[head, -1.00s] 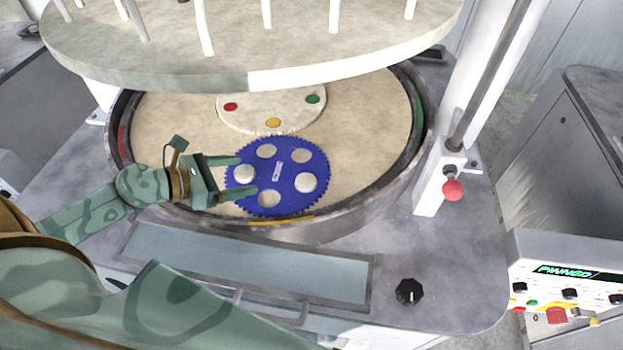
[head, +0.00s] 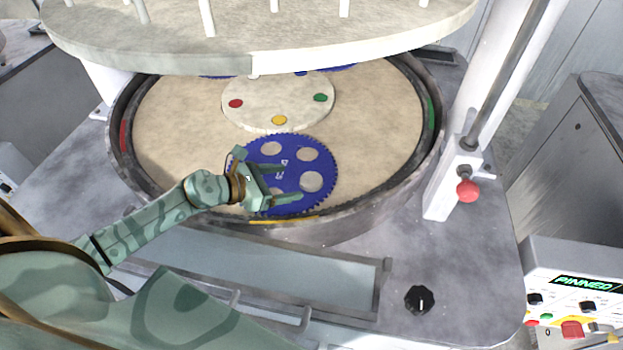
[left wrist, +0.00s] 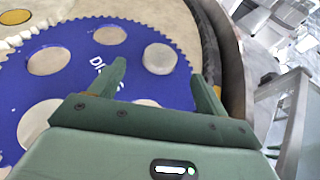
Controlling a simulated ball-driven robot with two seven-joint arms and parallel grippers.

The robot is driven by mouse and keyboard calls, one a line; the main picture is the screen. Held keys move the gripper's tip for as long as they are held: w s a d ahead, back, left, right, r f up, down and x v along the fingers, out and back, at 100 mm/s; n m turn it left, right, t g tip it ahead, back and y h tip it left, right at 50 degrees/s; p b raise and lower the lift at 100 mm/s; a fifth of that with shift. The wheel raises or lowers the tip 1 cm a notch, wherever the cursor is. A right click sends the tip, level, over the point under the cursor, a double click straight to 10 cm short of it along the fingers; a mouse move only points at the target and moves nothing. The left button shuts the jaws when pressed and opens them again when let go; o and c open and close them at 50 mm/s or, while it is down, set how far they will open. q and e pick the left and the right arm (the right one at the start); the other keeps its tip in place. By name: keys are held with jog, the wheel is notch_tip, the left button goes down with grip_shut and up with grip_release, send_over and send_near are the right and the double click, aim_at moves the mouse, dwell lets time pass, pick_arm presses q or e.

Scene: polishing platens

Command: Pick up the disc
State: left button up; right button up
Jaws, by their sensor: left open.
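A blue toothed disc (head: 296,201) with several round holes and a small white label lies flat on the beige lower platen (head: 380,130), near its front edge. A grey round piece (head: 311,181) fills its right hole; it also shows in the left wrist view (left wrist: 159,58). My left gripper (head: 292,182) is open over the disc's middle, fingers pointing right. In the left wrist view its fingers (left wrist: 161,80) are apart, with the grey piece just beyond them. Nothing is held. Whether the fingertips touch the disc is unclear. My gripper hides the disc's left part. My right gripper is out of view.
A large upper plate (head: 160,50) with white rods hangs over the back. A round hub (head: 278,98) with coloured dots sits behind the disc. A dark raised rim (head: 436,125) surrounds the platen. A white column (head: 485,110) with a red knob stands at right.

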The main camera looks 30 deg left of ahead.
aim_at(307, 182)
pick_arm(q)
jog(key=x, duration=0.6)
jog(key=shift+w+d+f, duration=0.2)
jog(key=shift+d+f, duration=0.05)
jog(key=shift+d, duration=0.05)
jog(key=shift+s, duration=0.1)
jog(key=shift+f, duration=0.1)
jog(key=c, duration=1.1)
